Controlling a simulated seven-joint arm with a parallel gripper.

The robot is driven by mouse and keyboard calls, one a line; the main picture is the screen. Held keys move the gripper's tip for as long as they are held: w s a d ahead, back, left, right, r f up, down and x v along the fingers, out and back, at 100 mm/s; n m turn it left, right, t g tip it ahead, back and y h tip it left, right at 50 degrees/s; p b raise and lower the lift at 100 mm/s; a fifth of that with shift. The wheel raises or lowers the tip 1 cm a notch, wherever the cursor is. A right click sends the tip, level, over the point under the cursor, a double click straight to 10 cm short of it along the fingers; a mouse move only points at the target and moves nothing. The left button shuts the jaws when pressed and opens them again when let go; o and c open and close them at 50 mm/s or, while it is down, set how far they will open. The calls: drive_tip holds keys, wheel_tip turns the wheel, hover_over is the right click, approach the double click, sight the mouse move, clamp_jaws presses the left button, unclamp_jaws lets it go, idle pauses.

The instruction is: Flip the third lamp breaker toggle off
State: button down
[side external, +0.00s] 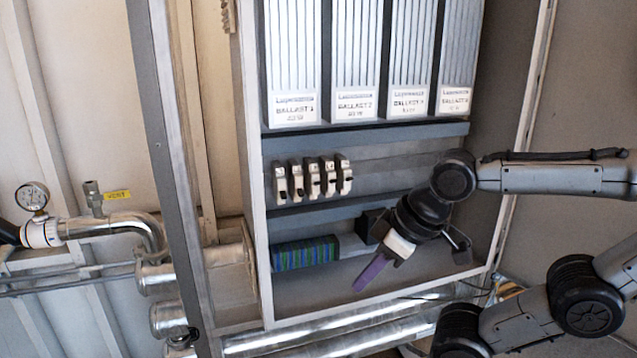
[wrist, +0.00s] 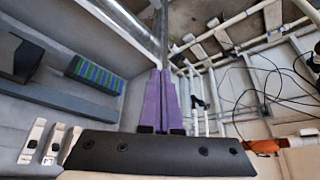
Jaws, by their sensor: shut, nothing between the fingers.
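A row of several white-and-black breaker toggles (side external: 313,178) sits on a rail inside the open cabinet, below the ballast units. The third toggle (side external: 313,178) is in the middle of the row; whether it is up or down is too small to tell. Some of the toggles (wrist: 48,142) also show at the lower left of the wrist view. My gripper (side external: 362,284) has purple fingers and is shut and empty. It is below and to the right of the toggles, apart from them, pointing down and left. In the wrist view its fingers (wrist: 160,98) lie together.
Several labelled ballast units (side external: 354,100) hang above the breakers. A green-and-blue striped terminal block (side external: 305,252) sits below them, beside a black box (side external: 374,224). The cabinet's side wall (side external: 252,180) bounds the left. Silver pipes (side external: 340,334) run below the cabinet.

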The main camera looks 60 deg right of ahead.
drive_tip(key=w+d+r+m+h, duration=0.3)
drive_tip(key=w+d+r+m, duration=0.1)
drive_tip(key=r, duration=0.6)
drive_tip(key=w+d+r+m+t+h, duration=0.1)
drive_tip(key=w+d+r+m+h, duration=0.2)
drive_tip(key=r, duration=0.7)
drive_tip(key=w+d+m, duration=0.2)
drive_tip(key=w+d, duration=0.1)
drive_tip(key=w, duration=0.1)
drive_tip(key=shift+w+d+r+h, duration=0.2)
drive_tip(key=shift+d+r+h, duration=0.1)
drive_tip(key=shift+r+h, duration=0.1)
